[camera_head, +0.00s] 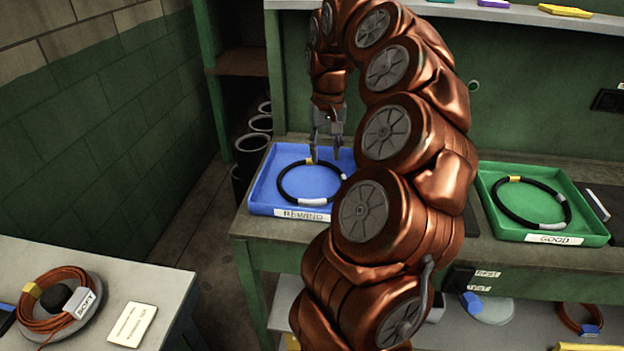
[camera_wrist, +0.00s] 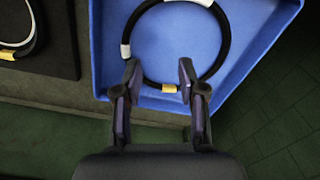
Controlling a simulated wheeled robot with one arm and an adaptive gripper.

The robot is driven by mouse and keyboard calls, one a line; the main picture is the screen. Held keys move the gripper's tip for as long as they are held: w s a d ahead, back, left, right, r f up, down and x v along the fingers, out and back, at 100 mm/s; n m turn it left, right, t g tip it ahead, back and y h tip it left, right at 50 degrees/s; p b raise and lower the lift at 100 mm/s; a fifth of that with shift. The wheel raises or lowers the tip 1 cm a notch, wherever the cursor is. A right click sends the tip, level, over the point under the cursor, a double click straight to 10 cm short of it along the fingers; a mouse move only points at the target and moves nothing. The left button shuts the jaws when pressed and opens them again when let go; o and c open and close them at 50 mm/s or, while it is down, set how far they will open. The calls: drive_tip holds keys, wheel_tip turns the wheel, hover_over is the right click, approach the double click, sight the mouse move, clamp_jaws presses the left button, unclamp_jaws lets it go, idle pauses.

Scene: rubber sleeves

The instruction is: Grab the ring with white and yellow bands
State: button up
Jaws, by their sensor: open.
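A black ring (camera_head: 283,189) with one yellow band and white bands lies in the blue tray (camera_head: 258,205) labelled REWIND. In the wrist view the ring (camera_wrist: 227,40) has its yellow band between my fingertips, and white bands show at its left and top. My gripper (camera_head: 325,156) is open and empty, pointing down over the ring's back edge. The wrist view shows the gripper (camera_wrist: 159,70) with a finger on each side of that stretch; whether they touch it I cannot tell. Another black ring with yellow and white bands (camera_head: 535,221) lies in the green tray (camera_head: 590,239) labelled GOOD.
A dark mat (camera_wrist: 62,40) beside the blue tray carries another, partly cut-off banded ring (camera_wrist: 38,30). My arm hides the bench middle in the head view. A coil of orange cable (camera_head: 38,318) lies on the left table. A shelf edge (camera_head: 480,12) runs above the bench.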

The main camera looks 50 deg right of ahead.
drive_tip(key=m, duration=0.2)
hover_over(344, 178)
drive_tip(key=shift+f, duration=0.6)
drive_tip(key=shift+d+f, duration=0.15)
drive_tip(key=shift+f, duration=0.05)
drive_tip(key=shift+f+p, duration=1.5)
drive_tip(key=shift+f, duration=2.15)
drive_tip(key=shift+c, duration=0.3)
clamp_jaws()
